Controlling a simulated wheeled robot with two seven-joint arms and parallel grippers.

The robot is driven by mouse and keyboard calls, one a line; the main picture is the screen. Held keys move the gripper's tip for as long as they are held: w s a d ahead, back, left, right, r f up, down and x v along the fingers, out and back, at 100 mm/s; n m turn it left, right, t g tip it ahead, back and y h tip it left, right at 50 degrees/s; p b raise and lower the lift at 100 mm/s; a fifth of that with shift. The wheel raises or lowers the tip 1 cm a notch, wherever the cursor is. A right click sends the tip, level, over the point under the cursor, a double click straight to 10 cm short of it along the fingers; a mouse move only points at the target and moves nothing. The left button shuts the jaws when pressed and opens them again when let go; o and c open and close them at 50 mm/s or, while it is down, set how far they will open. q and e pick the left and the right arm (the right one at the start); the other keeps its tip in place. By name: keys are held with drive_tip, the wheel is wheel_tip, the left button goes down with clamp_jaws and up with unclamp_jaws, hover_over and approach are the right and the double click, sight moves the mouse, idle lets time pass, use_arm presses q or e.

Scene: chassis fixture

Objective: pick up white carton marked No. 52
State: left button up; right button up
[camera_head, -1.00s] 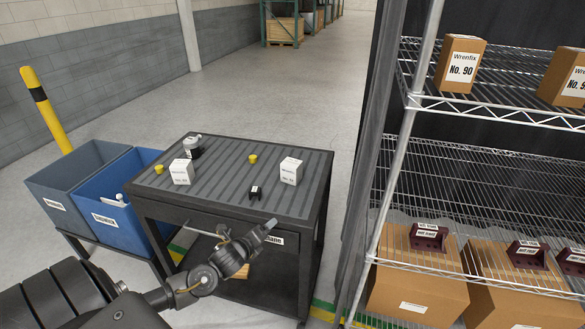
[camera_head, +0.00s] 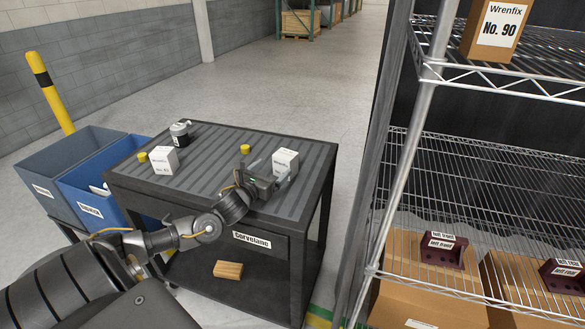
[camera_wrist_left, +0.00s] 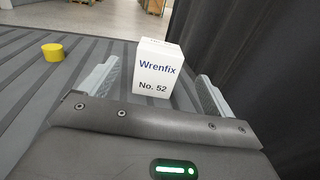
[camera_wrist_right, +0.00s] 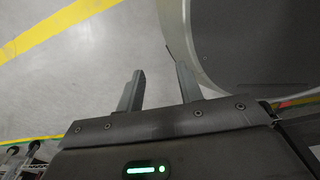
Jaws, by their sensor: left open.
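The white carton marked No. 52 (camera_wrist_left: 155,72) stands upright on the cart top, with "Wrenfix" above the number. It also shows in the head view (camera_head: 287,159), near the cart's right side, partly hidden by my left gripper. My left gripper (camera_head: 277,180) is open, with its fingers pointing at the carton. In the left wrist view the carton shows between the two fingers and seems just beyond the tips; I cannot tell if they touch. My right gripper (camera_wrist_right: 160,85) is open and empty, with floor behind its fingers.
The ribbed cart top (camera_head: 215,165) also holds a second white carton (camera_head: 163,161), a dark-and-white canister (camera_head: 180,133) and yellow caps (camera_head: 245,149). A wire shelf (camera_head: 450,185) stands close on the right. Blue (camera_head: 95,195) and grey (camera_head: 50,185) bins stand left.

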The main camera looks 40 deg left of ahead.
sight(280, 160)
use_arm(q)
drive_tip(key=shift+w+f, duration=0.1)
drive_tip(key=shift+w, duration=0.2)
drive_tip(key=w, duration=0.3)
drive_tip(key=w+p, duration=0.1)
drive_tip(key=shift+w+a+r, duration=0.2)
drive_tip(key=shift+a, duration=0.15)
drive_tip(key=shift+w, duration=0.2)
drive_tip(key=shift+a, duration=0.1)
drive_tip(key=w, duration=0.3)
drive_tip(key=w+p, duration=0.1)
drive_tip(key=w, duration=0.1)
drive_tip(key=shift+w+a, duration=0.1)
drive_tip(key=shift+a, duration=0.2)
use_arm(e)
drive_tip(key=shift+s+d+r, duration=0.25)
drive_tip(key=shift+s+r, duration=0.4)
drive_tip(key=shift+r, duration=0.25)
